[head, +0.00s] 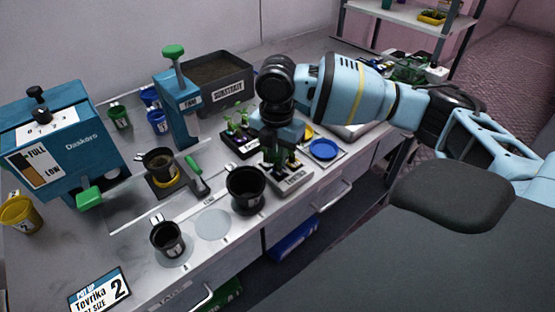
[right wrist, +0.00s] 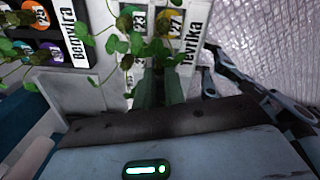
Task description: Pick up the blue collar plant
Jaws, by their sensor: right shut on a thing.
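My right gripper (head: 278,150) points down over the right plant rack (head: 290,183), a pale tray with a name label and small green plants. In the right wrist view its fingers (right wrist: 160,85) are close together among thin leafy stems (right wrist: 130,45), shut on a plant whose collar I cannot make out. The gripper body hides much of that rack in the head view. A second rack (head: 240,148), dark with green seedlings, stands to its left. No blue collar can be clearly told on any plant. My left gripper is not in view.
Black pots (head: 246,190) and (head: 167,240) stand at the front of the bench. A blue dish (head: 323,149) lies right of the rack. A substrate bin (head: 218,80), a blue press (head: 177,105) and a blue dispenser (head: 65,140) stand behind and left.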

